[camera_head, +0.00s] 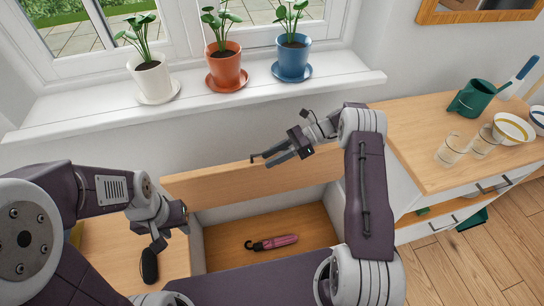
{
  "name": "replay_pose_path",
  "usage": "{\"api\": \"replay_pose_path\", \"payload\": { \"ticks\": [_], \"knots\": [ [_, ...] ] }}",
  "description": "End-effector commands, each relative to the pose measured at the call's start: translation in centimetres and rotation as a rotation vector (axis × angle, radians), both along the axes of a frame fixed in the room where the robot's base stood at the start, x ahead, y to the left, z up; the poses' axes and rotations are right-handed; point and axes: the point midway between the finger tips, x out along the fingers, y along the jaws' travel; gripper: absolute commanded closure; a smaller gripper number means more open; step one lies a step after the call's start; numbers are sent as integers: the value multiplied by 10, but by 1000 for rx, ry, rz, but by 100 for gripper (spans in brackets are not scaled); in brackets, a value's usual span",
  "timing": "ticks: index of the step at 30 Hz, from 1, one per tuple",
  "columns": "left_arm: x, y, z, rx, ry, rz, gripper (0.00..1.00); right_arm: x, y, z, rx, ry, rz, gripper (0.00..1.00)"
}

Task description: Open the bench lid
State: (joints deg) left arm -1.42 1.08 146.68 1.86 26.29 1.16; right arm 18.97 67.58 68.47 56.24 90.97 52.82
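The bench lid (225,184) is a light wooden panel. It stands raised, nearly upright, at the back of the bench below the window sill. The bench compartment (225,248) is exposed, and a pink umbrella (272,242) with a dark handle lies on its wooden floor. My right gripper (264,162) is at the lid's upper edge, in front of the panel; its fingers look apart with nothing between them. I cannot tell whether it touches the lid. My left gripper (152,253) points down over the wooden bench top (110,250), left of the compartment. Its finger opening is unclear.
Three potted plants, white (152,79), orange (224,66) and blue (293,58), stand on the window sill (100,116) above the lid. A cabinet (420,125) at right holds a green jug (473,98), glasses (453,150) and bowls (512,129). Floor (470,265) is clear at lower right.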

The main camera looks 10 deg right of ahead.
Motion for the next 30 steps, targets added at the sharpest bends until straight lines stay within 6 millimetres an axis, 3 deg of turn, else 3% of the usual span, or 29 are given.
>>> {"api": "replay_pose_path", "payload": {
  "ticks": [7,18,30],
  "knots": [
    [0,0,-1,0,0,0,64,1,-8,2,0,0,0,68],
    [0,0,-6,0,0,0,64,9,-68,25,-2,0,-3,68],
    [0,0,-7,0,0,0,64,11,-84,33,-1,3,0,68]
  ]
}}
